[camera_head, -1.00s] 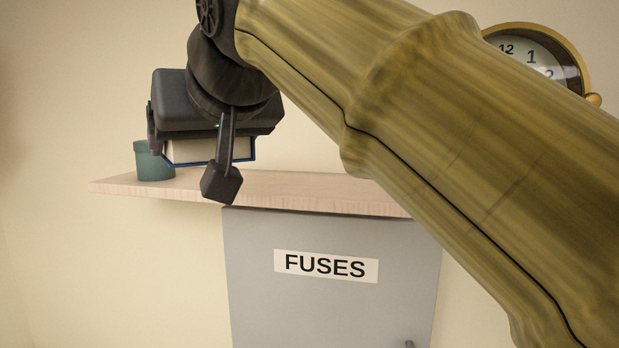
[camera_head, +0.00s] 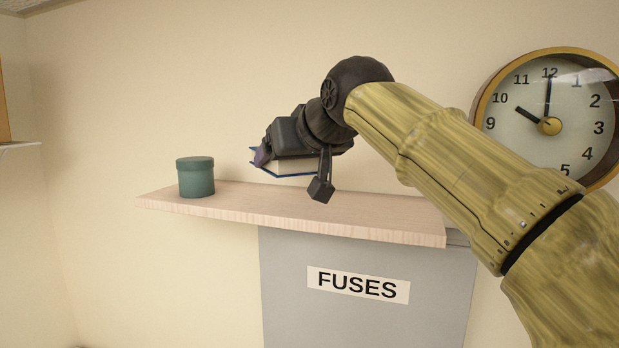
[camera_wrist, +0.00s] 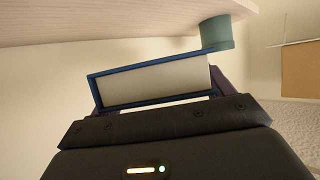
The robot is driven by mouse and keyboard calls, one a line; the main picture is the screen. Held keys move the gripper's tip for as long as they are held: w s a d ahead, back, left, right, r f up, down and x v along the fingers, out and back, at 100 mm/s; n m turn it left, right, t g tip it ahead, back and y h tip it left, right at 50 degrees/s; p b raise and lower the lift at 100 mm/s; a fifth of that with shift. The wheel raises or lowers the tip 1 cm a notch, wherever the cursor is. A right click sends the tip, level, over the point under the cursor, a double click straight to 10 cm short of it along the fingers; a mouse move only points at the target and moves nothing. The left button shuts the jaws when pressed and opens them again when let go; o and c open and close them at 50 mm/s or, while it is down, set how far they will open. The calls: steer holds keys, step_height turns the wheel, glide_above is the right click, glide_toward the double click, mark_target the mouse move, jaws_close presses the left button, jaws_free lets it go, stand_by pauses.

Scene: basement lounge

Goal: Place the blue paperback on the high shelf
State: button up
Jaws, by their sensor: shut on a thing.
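The blue paperback (camera_head: 287,168) has a blue cover and pale page edges. My gripper (camera_head: 292,172) is shut on it and holds it over the wooden shelf (camera_head: 300,212), slightly tilted, near the back wall. Whether the book touches the shelf is hard to tell in the head view. In the wrist view the book (camera_wrist: 155,82) lies beyond the gripper's dark body with its page side showing, and the shelf board (camera_wrist: 110,22) appears at the top, apart from the book. The gripper hides part of the book.
A green lidded pot (camera_head: 196,178) stands on the shelf left of the book. A grey fuse cabinet (camera_head: 365,290) is under the shelf. A round wall clock (camera_head: 555,100) hangs to the right of my arm. The shelf's front strip looks clear.

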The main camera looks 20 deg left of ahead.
steer(key=w, duration=0.1)
steer(key=w+p, duration=0.1)
steer(key=w, duration=0.1)
steer(key=w+p, duration=0.1)
steer(key=w, duration=0.1)
steer(key=shift+d+r, duration=0.2)
steer(key=shift+r, duration=0.05)
step_height(320, 180, down, 3)
steer(key=shift+f+b, duration=0.1)
steer(key=shift+b, duration=0.25)
steer(key=shift+s+f, duration=0.15)
steer(key=shift+f, duration=0.15)
steer(key=shift+w, duration=0.2)
